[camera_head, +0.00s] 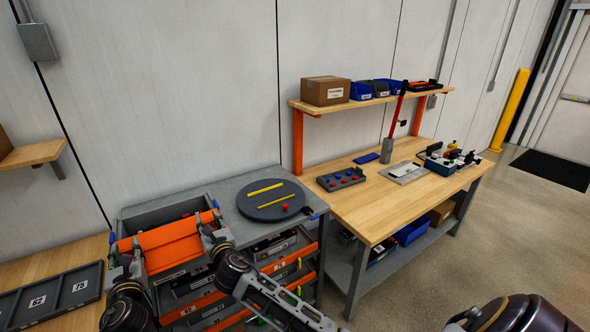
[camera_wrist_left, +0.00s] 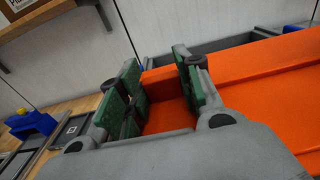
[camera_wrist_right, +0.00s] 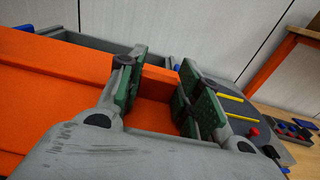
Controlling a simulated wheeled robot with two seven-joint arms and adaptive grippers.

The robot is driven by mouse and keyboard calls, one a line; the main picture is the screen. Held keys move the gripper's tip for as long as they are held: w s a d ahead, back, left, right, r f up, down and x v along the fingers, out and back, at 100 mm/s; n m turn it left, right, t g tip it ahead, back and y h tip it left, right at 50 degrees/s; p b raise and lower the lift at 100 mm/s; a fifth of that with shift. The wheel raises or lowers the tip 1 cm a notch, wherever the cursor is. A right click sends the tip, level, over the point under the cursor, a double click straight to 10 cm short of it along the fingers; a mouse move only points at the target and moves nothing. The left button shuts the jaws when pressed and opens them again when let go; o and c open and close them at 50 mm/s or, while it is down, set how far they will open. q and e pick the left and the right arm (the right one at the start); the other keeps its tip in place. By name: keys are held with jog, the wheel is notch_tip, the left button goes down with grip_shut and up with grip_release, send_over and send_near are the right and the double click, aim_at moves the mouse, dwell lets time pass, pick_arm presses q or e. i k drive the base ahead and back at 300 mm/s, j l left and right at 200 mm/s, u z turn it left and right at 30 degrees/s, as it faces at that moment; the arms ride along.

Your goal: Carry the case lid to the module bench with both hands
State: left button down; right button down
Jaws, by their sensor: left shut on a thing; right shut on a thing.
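The orange case lid (camera_head: 170,242) is in front of me at the lower left in the head view, over a grey cabinet. My left gripper (camera_head: 122,262) is shut on its left end; in the left wrist view the green-padded fingers (camera_wrist_left: 163,88) stand around the orange edge (camera_wrist_left: 260,85). My right gripper (camera_head: 212,226) is shut on its right end; the right wrist view shows its fingers (camera_wrist_right: 158,85) on the lid (camera_wrist_right: 60,85). A wooden bench (camera_head: 350,222) with a shelf stands to the right; I cannot tell whether it is the module bench.
A grey round plate (camera_head: 258,211) with yellow strips lies on the cabinet top. A grey block with knobs (camera_head: 341,179), a grey plate (camera_head: 403,172) and a cluster of parts (camera_head: 448,158) occupy the wooden bench. Its front middle is clear. Open floor (camera_head: 500,215) lies to the right.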

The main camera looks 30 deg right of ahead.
aim_at(375, 201)
jog(key=k+l, duration=0.25)
jog(key=l, duration=0.6)
jog(key=i+l, duration=0.1)
jog(key=l, duration=0.85)
jog(key=i+l, duration=0.1)
jog(key=l, duration=1.85)
jog(key=i+l, duration=0.15)
jog(key=l, duration=0.8)
